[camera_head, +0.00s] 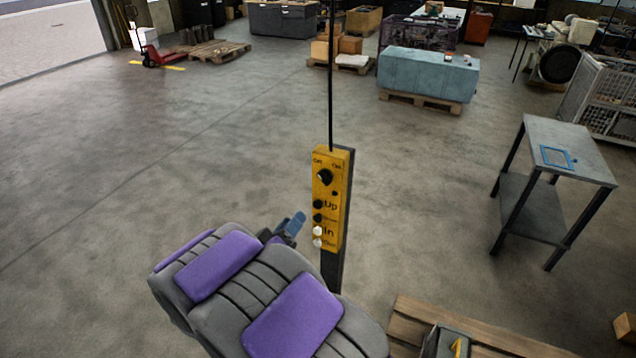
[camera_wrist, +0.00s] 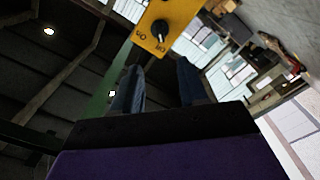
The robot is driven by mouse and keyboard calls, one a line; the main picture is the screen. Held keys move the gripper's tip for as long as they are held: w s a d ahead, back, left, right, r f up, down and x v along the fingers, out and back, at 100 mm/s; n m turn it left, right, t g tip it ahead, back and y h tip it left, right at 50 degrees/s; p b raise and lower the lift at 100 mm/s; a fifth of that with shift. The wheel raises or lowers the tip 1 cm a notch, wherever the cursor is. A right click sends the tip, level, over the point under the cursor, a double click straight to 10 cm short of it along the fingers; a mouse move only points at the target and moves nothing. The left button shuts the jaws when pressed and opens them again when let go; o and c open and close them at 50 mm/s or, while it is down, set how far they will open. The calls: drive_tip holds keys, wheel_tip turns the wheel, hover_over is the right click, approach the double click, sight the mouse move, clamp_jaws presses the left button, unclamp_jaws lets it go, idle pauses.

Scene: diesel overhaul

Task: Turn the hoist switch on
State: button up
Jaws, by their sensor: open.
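The hoist control box (camera_head: 341,215) is a yellow pendant hanging on a black cable in the middle of the head view. Its black rotary switch (camera_head: 324,177) is near the top, between two small labels, above several black and white buttons. The switch also shows in the wrist view (camera_wrist: 159,29); I cannot tell surely which label it points at. My gripper (camera_head: 296,222) is just left of the box, lower than the switch, with blue fingers. In the wrist view my gripper (camera_wrist: 160,72) is open and empty, with the switch beyond the fingertips, apart from them.
A dark post (camera_head: 333,272) stands directly behind the box. A grey metal table (camera_head: 575,145) with a blue frame on it is at the right. A wooden pallet (camera_head: 410,310) lies at the bottom right. The floor to the left is clear.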

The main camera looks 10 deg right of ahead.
sight(324, 182)
drive_tip(key=p+x, duration=0.1)
drive_tip(key=x, duration=1.6)
drive_tip(key=shift+d+f, duration=0.1)
drive_tip(key=shift+d, duration=0.15)
drive_tip(key=shift+a, duration=0.1)
drive_tip(key=shift+a, duration=0.2)
drive_tip(key=shift+a, duration=0.1)
drive_tip(key=shift+c, duration=0.7)
drive_tip(key=shift+s+d, duration=0.1)
drive_tip(key=shift+d, duration=0.15)
clamp_jaws()
